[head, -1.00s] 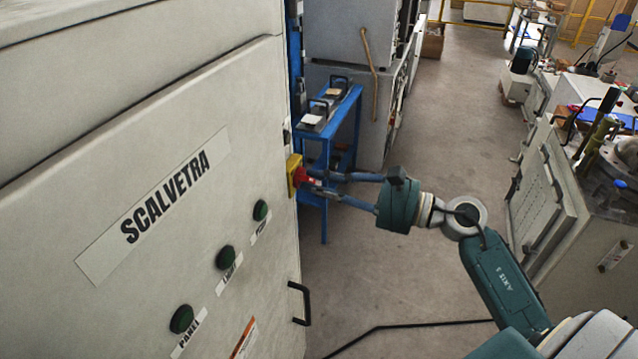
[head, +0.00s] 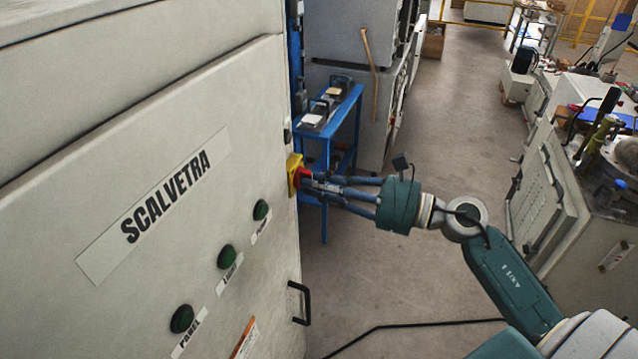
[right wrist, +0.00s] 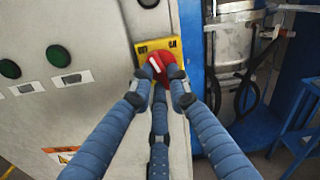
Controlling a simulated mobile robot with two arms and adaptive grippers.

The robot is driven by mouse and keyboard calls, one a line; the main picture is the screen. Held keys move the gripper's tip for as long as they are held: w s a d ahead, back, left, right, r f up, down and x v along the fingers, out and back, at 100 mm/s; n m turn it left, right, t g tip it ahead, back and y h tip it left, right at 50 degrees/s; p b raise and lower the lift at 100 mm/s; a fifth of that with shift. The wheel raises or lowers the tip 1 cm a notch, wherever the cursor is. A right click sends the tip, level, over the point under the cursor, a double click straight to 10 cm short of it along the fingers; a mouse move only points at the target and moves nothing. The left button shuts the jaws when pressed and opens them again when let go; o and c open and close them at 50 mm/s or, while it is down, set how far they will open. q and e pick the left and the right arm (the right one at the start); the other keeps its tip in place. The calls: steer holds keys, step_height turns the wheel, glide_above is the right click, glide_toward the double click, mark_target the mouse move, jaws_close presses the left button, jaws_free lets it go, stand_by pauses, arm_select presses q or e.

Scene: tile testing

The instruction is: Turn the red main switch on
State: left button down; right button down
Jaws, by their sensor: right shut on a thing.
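The red main switch (head: 303,174) is a red knob on a yellow plate (head: 294,170) at the right edge of the cabinet's front. In the right wrist view the knob (right wrist: 158,69) shows a white stripe slanting toward the upper left, below dark marks on the yellow plate (right wrist: 150,45). My right gripper (head: 312,181) is shut on the knob. Its blue fingers sit on both sides of it, with another finger below in the wrist view. The fingertips hide part of the knob. My left gripper is not in view.
The pale cabinet (head: 120,150) carries several dark green buttons, including one (head: 227,257) at mid-panel, and a black handle (head: 299,303). A blue table (head: 345,108) stands behind the switch. Grey floor (head: 420,280) lies open under my arm; a black cable crosses it.

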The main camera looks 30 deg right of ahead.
steer(key=shift+s+a+r+m+p, duration=0.15)
steer(key=shift+m+p, duration=0.9)
steer(key=shift+m, duration=1.05)
steer(key=shift+w+d+r+m+p, duration=0.1)
steer(key=shift+m+p, duration=1)
steer(key=shift+m, duration=1)
steer(key=shift+s+a+r+m+p, duration=0.15)
steer(key=shift+m+p, duration=0.9)
steer(key=shift+m, duration=1.05)
steer(key=shift+d, duration=0.1)
steer(key=c, duration=1.7)
jaws_free()
steer(key=shift+o, duration=0.2)
